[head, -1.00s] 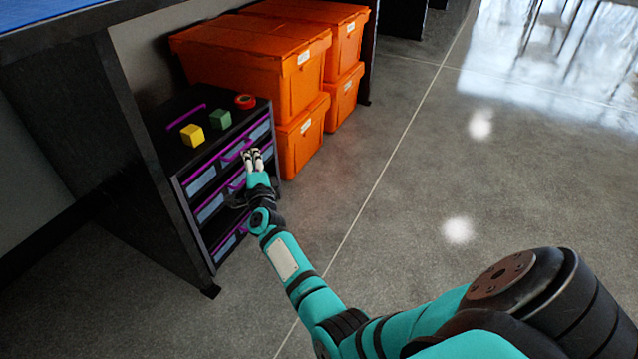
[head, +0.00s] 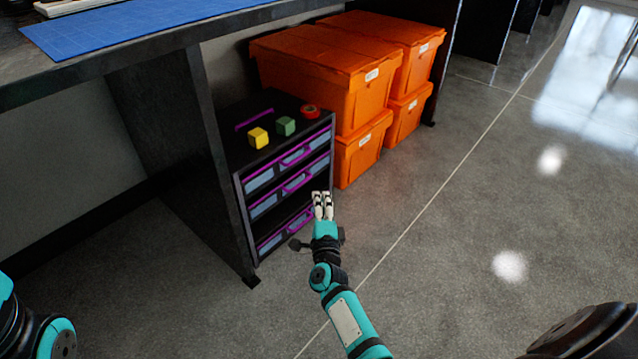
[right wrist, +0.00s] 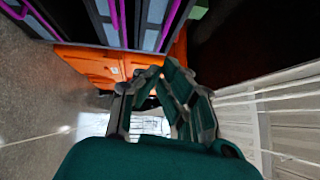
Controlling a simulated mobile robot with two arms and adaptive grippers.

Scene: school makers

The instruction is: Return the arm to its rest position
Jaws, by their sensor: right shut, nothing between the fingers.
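My right arm reaches forward in the head view, its teal and black links coming up from the bottom. My right gripper (head: 323,198) is shut and empty. Its pale fingertips appear in front of the lower right side of the black drawer unit (head: 240,180); I cannot tell the exact gap. In the right wrist view the fingers of the right gripper (right wrist: 160,78) come together, with nothing seen between them. Part of my left arm shows at the lower left of the head view, but its gripper is out of view.
A yellow cube (head: 258,138), a green cube (head: 285,126) and a red roll (head: 309,111) sit on the drawer unit. Orange crates (head: 318,75) are stacked beside it. A table with a blue mat (head: 130,28) stands above left. The floor (head: 450,220) at right is clear.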

